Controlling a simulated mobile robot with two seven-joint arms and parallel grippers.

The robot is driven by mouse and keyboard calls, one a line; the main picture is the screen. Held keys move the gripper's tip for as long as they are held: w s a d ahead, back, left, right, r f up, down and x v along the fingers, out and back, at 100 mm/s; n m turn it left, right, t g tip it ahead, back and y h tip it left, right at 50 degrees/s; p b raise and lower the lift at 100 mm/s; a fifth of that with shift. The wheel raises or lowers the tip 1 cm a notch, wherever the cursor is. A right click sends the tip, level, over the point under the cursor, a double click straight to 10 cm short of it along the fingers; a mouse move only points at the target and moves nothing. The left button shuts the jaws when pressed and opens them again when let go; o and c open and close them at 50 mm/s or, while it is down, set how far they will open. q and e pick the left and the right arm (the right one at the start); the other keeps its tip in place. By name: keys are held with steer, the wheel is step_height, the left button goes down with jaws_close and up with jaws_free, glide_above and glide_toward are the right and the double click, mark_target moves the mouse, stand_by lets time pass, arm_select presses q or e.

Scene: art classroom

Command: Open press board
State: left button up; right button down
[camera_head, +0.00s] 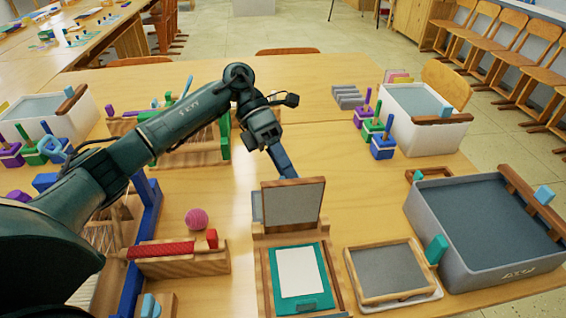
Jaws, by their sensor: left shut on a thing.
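The press board (268,262) stands on the table at the bottom centre. Its grey, wood-edged lid (292,205) is raised and leans up at the back, its inner face towards me. A teal panel with a white sheet (300,272) lies in the open base. My left arm reaches in from the left, and my left gripper (288,174) is shut at the lid's top edge. Its blue fingers point down there, with the tips partly hidden behind the edge. My right gripper is not in view.
A grey framed screen (388,270) lies right of the board, beside a large water-filled tub (440,262). At left are a red roller on a wooden stand (180,265) and a pink ball (196,218). Bare table lies right of the raised lid.

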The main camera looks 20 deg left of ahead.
arm_select(q)
steer(key=v, duration=1.2)
steer(key=shift+w+r+p, duration=0.1)
steer(key=shift+w+p, duration=0.05)
steer(key=shift+p, duration=0.15)
steer(key=shift+c, duration=0.5)
steer(key=shift+w+a+r, duration=0.1)
steer(key=shift+a+r, duration=0.15)
steer(key=shift+a, duration=0.1)
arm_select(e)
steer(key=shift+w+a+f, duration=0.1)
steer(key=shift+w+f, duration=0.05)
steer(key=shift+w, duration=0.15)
